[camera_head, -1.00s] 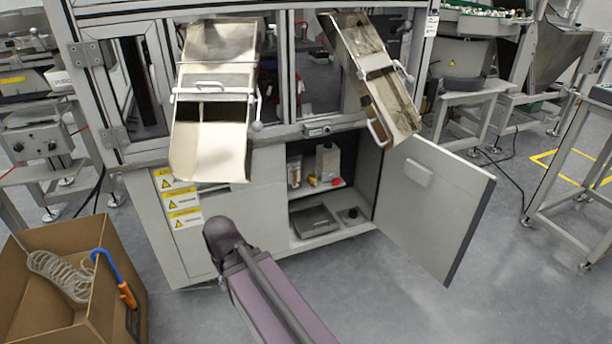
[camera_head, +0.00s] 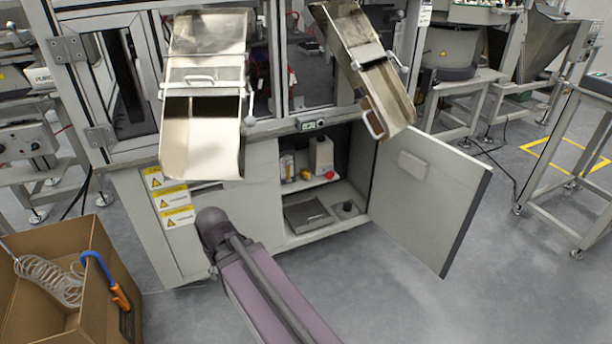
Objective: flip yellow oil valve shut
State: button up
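A small yellow part (camera_head: 306,175), which looks like the yellow oil valve, sits on the shelf inside the open cabinet under the machine. It is too small to tell which way its lever points. A red knob (camera_head: 329,175) is just right of it, and a pale container (camera_head: 321,154) stands behind them. My gripper is not in view. Only a purple-grey link of my arm shows, low in the middle, in front of the cabinet and apart from the valve.
The cabinet door (camera_head: 428,200) stands open to the right. Two metal chutes (camera_head: 203,130) (camera_head: 383,95) jut out above the cabinet. A cardboard box (camera_head: 100,300) with a coiled hose and blue-orange tool is at lower left. Floor at lower right is clear.

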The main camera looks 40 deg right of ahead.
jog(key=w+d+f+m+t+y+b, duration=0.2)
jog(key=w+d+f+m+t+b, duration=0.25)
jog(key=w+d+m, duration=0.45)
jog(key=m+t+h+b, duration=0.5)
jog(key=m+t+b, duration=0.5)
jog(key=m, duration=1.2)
send_near(306, 174)
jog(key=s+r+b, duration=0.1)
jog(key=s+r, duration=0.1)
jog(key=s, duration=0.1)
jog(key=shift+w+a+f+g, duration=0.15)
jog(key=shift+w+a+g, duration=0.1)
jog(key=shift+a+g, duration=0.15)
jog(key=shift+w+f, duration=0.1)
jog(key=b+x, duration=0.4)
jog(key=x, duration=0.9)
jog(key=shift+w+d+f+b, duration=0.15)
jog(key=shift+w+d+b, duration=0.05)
jog(key=shift+b, duration=0.1)
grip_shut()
